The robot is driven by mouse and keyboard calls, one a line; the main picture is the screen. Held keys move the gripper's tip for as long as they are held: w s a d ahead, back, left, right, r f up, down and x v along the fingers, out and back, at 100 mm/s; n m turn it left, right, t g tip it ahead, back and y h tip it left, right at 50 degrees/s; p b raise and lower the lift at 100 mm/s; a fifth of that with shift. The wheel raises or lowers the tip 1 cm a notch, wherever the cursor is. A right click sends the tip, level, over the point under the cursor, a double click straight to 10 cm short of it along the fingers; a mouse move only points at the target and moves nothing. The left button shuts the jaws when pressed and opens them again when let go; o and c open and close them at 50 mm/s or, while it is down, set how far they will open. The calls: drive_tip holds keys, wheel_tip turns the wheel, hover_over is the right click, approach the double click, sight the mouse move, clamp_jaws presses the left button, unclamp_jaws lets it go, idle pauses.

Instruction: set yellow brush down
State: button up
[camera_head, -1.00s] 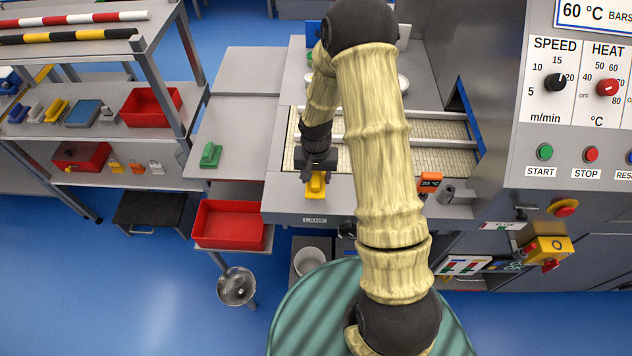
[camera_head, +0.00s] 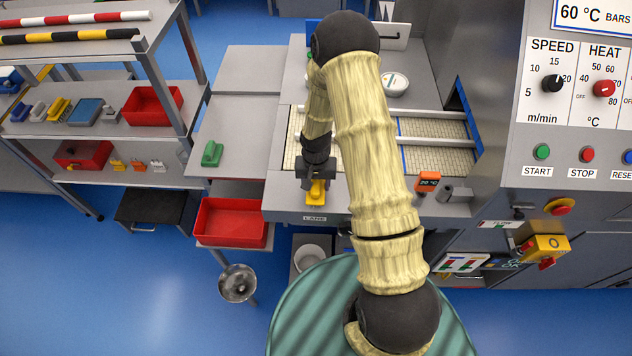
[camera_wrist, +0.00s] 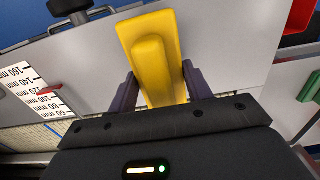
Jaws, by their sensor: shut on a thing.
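The yellow brush (camera_head: 317,190) is at my gripper, near the front edge of the grey lane bench (camera_head: 345,207). In the wrist view the yellow brush (camera_wrist: 155,58) sits between the two dark fingers of my gripper (camera_wrist: 160,85), which is shut on it. In the head view my gripper (camera_head: 317,180) points down over the bench beside the belt. The brush's underside is hidden, so I cannot tell whether it touches the bench top.
A green brush-like thing (camera_head: 212,153) lies on the grey side table (camera_head: 232,125) to the left. A red tub (camera_head: 230,222) stands below it. A ruled scale (camera_wrist: 35,90) shows in the wrist view.

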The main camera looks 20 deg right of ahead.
drive_tip(key=o, duration=0.9)
drive_tip(key=shift+r, duration=0.1)
wheel_tip(320, 180, up, 11)
drive_tip(key=b, duration=0.4)
drive_tip(key=shift+r, duration=0.45)
drive_tip(key=s+r+n+t, duration=0.1)
drive_tip(key=s+r, duration=0.2)
drive_tip(key=s, duration=0.1)
drive_tip(key=s+r+n, duration=0.1)
drive_tip(key=s+r, duration=0.2)
drive_tip(key=s, duration=0.2)
drive_tip(key=s+r+n+t, duration=0.1)
drive_tip(key=s+r, duration=0.2)
drive_tip(key=s, duration=0.2)
drive_tip(key=shift+s+d+r+n+t, duration=0.1)
drive_tip(key=shift+s+r+n+t, duration=0.1)
drive_tip(key=shift+r+n+t, duration=0.15)
